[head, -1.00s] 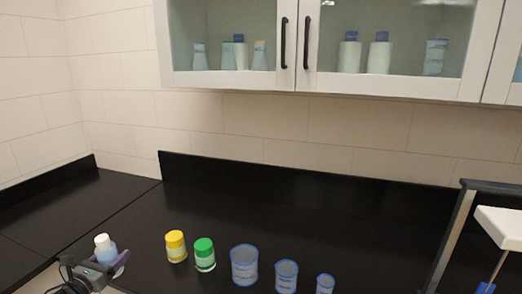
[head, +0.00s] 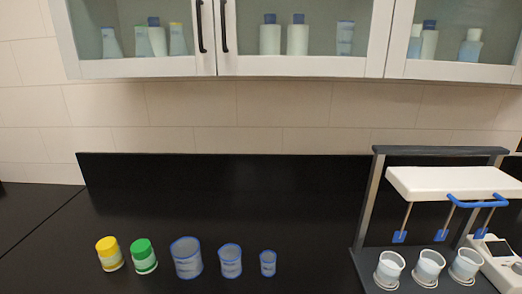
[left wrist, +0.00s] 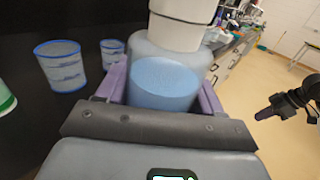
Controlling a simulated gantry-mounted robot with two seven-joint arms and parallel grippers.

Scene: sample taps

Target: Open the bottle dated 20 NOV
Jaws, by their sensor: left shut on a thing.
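In the left wrist view my left gripper (left wrist: 163,90) is shut on a clear bottle (left wrist: 185,52) with blue liquid in its lower part and a white cap (left wrist: 180,25). Its purple fingers sit on either side of the bottle. The cap is on the bottle, and its top is cut off by the frame. No date shows on the visible side. My right gripper (left wrist: 268,113) appears at the right of the left wrist view, apart from the bottle; its jaw opening is unclear. Neither gripper nor the held bottle is in the head view.
On the black counter stand a yellow-capped jar (head: 110,254), a green-capped jar (head: 144,256) and three blue-rimmed beakers (head: 186,258). A stirrer stand (head: 450,182) with three white cups (head: 389,268) is at right. Wall cabinets (head: 300,66) hang above. The counter behind the jars is clear.

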